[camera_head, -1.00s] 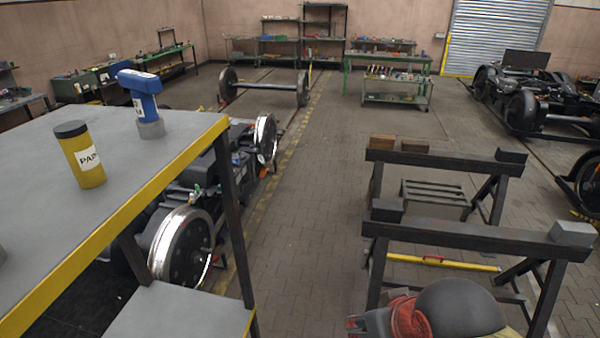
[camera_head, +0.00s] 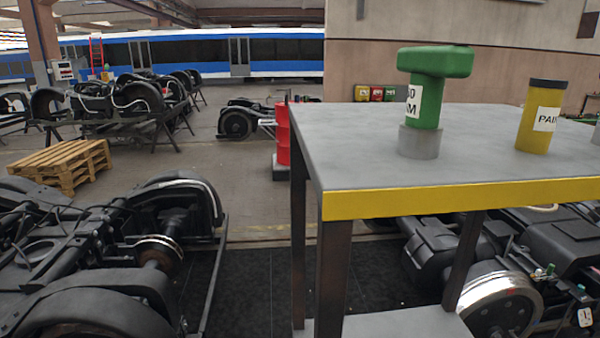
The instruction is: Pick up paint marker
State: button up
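The paint marker (camera_head: 541,118) is a yellow cylinder with a dark cap and a white label whose visible letters read "PAI". It stands upright on the grey top of a table (camera_head: 360,150) with a yellow front edge, toward the right of the picture. A green T-shaped tool (camera_head: 428,95) with a white label stands in a grey round holder (camera_head: 419,142) to the left of the marker, apart from it. My gripper is not in view.
Part of a grey object (camera_head: 596,135) shows at the right edge of the tabletop. Black bogies (camera_head: 95,260) stand on the left and under the table's right side (camera_head: 500,300). A wooden pallet (camera_head: 60,165) and a red drum (camera_head: 283,140) stand behind; grey floor lies between.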

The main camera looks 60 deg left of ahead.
aim_at(545, 96)
jog(key=u, duration=5.6)
jog(key=i+j+u, duration=0.1)
jog(key=u, duration=0.3)
jog(key=i+u, duration=0.1)
jog(key=u, duration=0.3)
jog(key=i+u, duration=0.15)
jog(key=u, duration=0.25)
jog(key=i+u, duration=0.1)
jog(key=u, duration=0.3)
jog(key=i+l, duration=0.2)
jog(key=i, duration=0.15)
jog(key=i+l, duration=0.15)
jog(key=i, duration=0.2)
